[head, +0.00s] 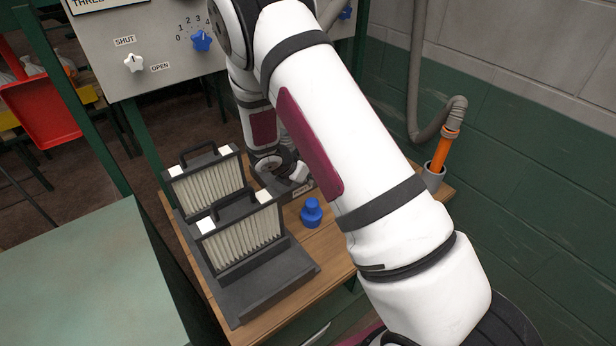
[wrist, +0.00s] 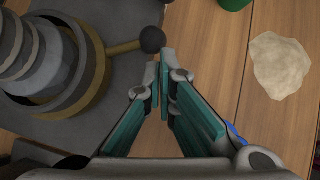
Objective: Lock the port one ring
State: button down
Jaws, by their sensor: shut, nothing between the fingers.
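In the wrist view, a brass-coloured ring (wrist: 91,88) sits around a stepped grey port (wrist: 38,52) on a dark base. A short brass lever (wrist: 122,47) sticks out from the ring to the right and ends in a black ball knob (wrist: 152,40). My gripper (wrist: 160,68) has its teal fingers shut with nothing between them. In the picture its tips lie just below the ball knob; I cannot tell whether they touch it. In the head view my arm hides the ring and the gripper fingers. Any port number is not readable.
A pale lump (wrist: 280,65) and a green round thing (wrist: 235,3) lie on the wood, right of my gripper. In the head view, two pleated filters (head: 240,238) stand in a dark holder beside a blue knobbed piece (head: 312,213). A grey cup (head: 433,177) holds an orange-ended hose.

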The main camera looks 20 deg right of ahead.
jog(key=v, duration=1.2)
jog(key=shift+s+f, duration=0.1)
